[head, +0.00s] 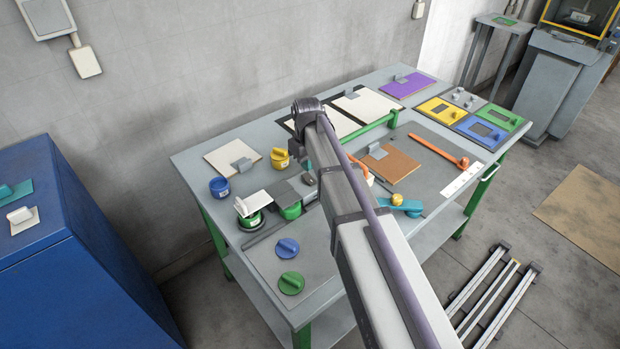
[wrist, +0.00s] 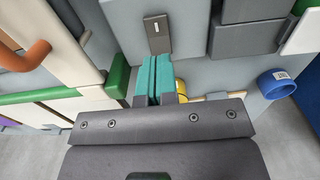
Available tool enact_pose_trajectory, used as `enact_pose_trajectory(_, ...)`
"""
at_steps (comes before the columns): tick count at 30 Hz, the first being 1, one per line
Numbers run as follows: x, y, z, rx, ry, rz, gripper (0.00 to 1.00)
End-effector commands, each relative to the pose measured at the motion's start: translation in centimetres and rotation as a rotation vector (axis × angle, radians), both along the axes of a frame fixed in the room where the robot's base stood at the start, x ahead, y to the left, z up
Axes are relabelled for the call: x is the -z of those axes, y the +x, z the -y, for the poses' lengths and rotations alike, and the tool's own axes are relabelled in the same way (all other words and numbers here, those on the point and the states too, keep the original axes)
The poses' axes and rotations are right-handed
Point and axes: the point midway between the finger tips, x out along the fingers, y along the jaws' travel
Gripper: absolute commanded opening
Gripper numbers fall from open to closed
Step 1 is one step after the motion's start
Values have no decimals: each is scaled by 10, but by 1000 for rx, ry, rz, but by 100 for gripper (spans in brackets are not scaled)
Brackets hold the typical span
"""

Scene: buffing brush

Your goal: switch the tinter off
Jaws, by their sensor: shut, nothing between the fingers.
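In the wrist view, my gripper (wrist: 154,72) has its two teal fingers pressed together with nothing between them. Just beyond the fingertips is a dark grey switch-like plate (wrist: 158,35) with a small pale mark, set on a light grey surface. The fingertips appear close to its lower end; I cannot tell if they touch. No label shows which thing is the tinter, and I cannot tell whether the switch is on or off. In the head view my own arm hides the gripper; a small dark grey piece (head: 308,179) shows on the table beside the arm.
A blue pot (head: 219,187), also in the wrist view (wrist: 276,84), and a yellow pot (head: 280,158) stand on the grey table (head: 330,270). A green bar (head: 370,131), a brown board (head: 391,165) and an orange-handled tool (head: 437,152) lie around my arm. Blue (head: 287,247) and green (head: 291,283) knobs sit in front.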

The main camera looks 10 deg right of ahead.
Motion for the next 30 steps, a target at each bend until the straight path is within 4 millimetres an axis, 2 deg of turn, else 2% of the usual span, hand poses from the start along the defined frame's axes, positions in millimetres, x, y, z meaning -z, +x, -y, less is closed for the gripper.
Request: enact_pose_trajectory(30,14,0,0,0,0,0,0)
